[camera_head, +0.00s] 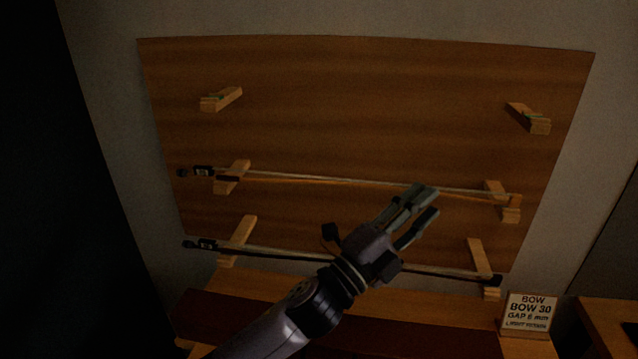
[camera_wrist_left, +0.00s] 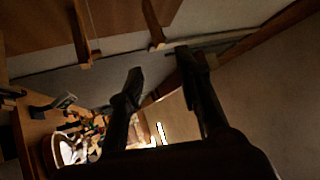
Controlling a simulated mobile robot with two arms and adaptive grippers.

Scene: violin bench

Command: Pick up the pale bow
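The pale bow (camera_head: 340,181), with a light orange-brown stick and a dark frog at its left end, lies across the middle pair of wooden pegs on the wall board. My left gripper (camera_head: 430,201) is in front of the board, with its fingertips overlapping the right half of this bow in the head view. I cannot tell how far in front of the bow it is. In the left wrist view its two fingers (camera_wrist_left: 160,65) stand apart with nothing seen between them. My right gripper is not in view.
A darker bow (camera_head: 280,256) rests on the lower pegs, partly behind my left arm. The upper pegs (camera_head: 222,99) and (camera_head: 530,118) are bare. In the left wrist view, a cluttered surface (camera_wrist_left: 62,112) shows at lower left.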

